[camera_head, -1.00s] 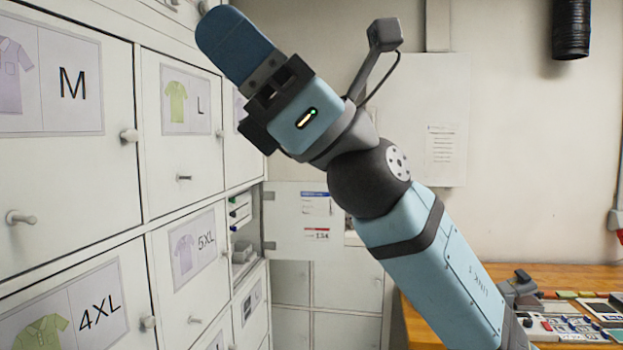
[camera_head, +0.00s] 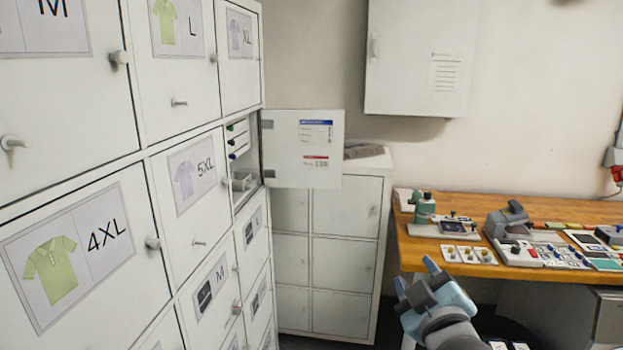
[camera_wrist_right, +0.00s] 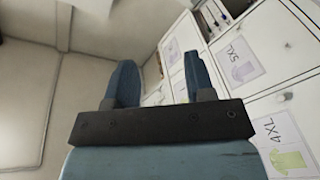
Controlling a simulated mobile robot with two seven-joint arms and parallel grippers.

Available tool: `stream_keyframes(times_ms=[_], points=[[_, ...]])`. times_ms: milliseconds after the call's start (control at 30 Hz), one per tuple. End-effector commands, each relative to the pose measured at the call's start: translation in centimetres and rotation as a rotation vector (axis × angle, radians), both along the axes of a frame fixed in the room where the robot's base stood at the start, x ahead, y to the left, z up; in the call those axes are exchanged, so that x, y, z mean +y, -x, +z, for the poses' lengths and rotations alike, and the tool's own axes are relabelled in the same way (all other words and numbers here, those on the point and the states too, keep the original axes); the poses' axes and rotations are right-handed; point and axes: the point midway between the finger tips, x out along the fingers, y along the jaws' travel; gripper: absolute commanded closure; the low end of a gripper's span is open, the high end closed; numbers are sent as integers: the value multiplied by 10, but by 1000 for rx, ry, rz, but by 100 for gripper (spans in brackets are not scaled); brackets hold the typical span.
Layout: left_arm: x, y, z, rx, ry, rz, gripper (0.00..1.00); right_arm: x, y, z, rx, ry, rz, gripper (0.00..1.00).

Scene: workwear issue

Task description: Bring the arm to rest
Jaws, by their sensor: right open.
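My right gripper (camera_head: 419,281) shows low in the head view, right of centre, in front of the wooden workbench (camera_head: 560,206). It is open, with nothing between its fingers. In the right wrist view its two blue fingers (camera_wrist_right: 158,82) stand apart, with the locker fronts beyond them on the right. My left gripper is in neither current view.
White lockers (camera_head: 103,205) with shirt labels fill the left side. One small locker door (camera_head: 308,170) stands open, sticking out to the right. A low cabinet (camera_head: 345,250) stands behind it. A wall box (camera_head: 418,60) hangs above. The bench holds a green bottle (camera_head: 425,208) and several devices.

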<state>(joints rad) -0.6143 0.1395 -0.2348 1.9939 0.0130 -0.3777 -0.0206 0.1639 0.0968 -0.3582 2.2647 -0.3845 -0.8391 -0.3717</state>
Motion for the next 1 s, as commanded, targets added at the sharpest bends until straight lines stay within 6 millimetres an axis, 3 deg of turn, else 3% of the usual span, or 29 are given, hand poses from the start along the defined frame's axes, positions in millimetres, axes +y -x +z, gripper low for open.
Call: stream_keyframes(times_ms=[33, 200, 433, 600, 900, 967, 1000], points=[[0, 0, 0, 0, 0, 0, 100, -9, 11, -30, 96, -43, -16, 51], [0, 0, 0, 0, 0, 0, 100, -36, 56, -116, 407, -186, -80, 51], [0, 0, 0, 0, 0, 0, 100, -64, 145, -210, 805, -350, -199, 51], [0, 0, 0, 0, 0, 0, 100, -75, 203, -247, 1014, -424, -279, 51], [0, 0, 0, 0, 0, 0, 100, -88, 282, -278, 1270, -498, -392, 51], [0, 0, 0, 0, 0, 0, 100, -90, 295, -283, 1312, -509, -413, 51], [0, 0, 2, 1, 0, 0, 100, -87, 286, -286, 1281, -513, -393, 51]])
